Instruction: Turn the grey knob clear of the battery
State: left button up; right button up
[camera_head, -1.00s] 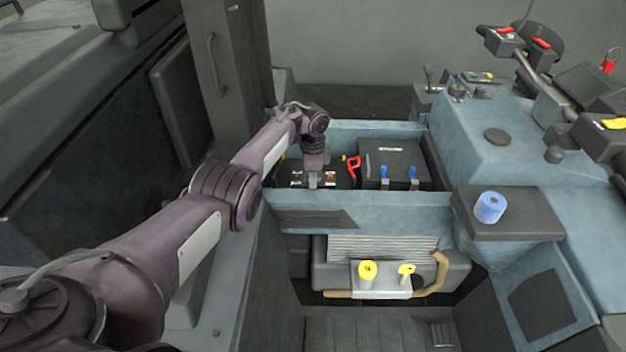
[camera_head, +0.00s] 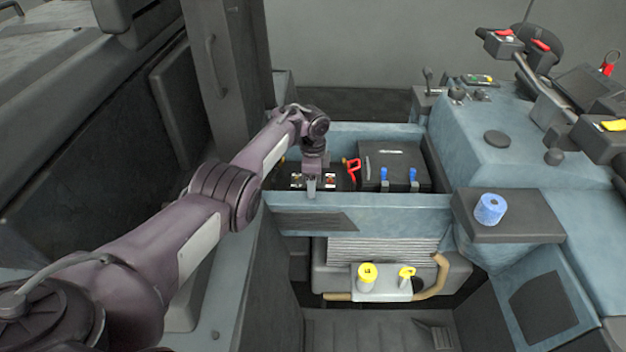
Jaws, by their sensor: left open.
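My left gripper (camera_head: 312,188) points down into the blue-grey bay, over a low black box (camera_head: 343,178) with small labels that looks like the battery. The gripper is open; its fingers are small here, and whether they touch anything cannot be told. I cannot make out the grey knob; it may be hidden by the gripper or too small to pick out. My right gripper is not in view.
A red handle (camera_head: 353,167) stands right of the gripper, beside a taller black box (camera_head: 396,165) with blue levers. The bay's front wall (camera_head: 400,213) is close below the gripper. Yellow caps (camera_head: 367,272) sit lower down; a blue roll (camera_head: 489,208) is at the right.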

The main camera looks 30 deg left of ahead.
pick_arm(q)
jog(key=shift+r, duration=0.1)
notch_tip(320, 180, up, 7)
jog(key=p, duration=0.7)
dwell(0.5)
